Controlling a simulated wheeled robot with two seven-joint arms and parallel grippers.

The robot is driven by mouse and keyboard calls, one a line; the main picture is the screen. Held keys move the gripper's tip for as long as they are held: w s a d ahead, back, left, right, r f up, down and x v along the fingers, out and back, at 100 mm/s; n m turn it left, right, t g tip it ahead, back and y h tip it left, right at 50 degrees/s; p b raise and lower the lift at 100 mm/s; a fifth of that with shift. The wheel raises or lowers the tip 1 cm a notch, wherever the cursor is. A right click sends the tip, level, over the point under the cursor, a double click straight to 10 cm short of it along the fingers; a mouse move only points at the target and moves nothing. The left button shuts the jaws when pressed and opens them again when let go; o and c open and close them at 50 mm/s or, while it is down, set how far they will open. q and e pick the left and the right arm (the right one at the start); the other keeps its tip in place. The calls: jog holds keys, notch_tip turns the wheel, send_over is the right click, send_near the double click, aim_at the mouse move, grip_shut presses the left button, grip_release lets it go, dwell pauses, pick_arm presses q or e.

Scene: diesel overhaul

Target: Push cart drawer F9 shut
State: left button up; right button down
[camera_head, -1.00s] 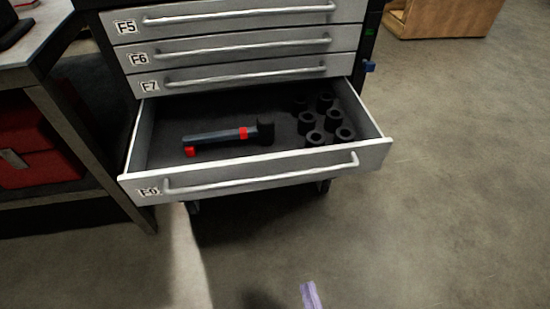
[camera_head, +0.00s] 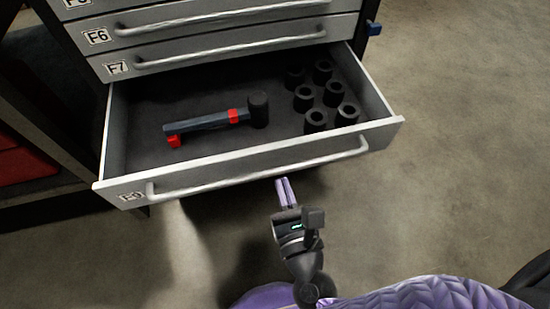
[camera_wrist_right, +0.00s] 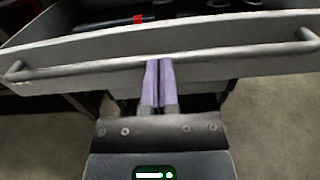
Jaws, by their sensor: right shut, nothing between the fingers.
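Cart drawer F9 (camera_head: 230,172) stands pulled out from the cart in the head view, with a long bar handle across its front. The drawer front also shows in the right wrist view (camera_wrist_right: 100,48). My right gripper (camera_head: 284,183) is shut and empty, just in front of the drawer front, below its handle in the head view. In the right wrist view its purple fingertips (camera_wrist_right: 158,65) overlap the drawer front near the middle of the handle; I cannot tell whether they touch it. My left gripper is not in view.
A dark hammer (camera_head: 205,121) with red parts and several black sockets (camera_head: 333,95) lie in the drawer. Drawer F7 (camera_head: 220,50) and drawer F6 (camera_head: 200,18) above are shut. A dark bench with a red box (camera_head: 25,160) stands at left. Floor is clear at right.

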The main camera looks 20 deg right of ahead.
aim_at(272, 152)
jog(key=w, duration=0.5)
jog(key=shift+w, duration=0.2)
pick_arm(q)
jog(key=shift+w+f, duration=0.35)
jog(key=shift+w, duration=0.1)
pick_arm(e)
jog(key=shift+w, duration=0.2)
jog(key=shift+w, duration=0.1)
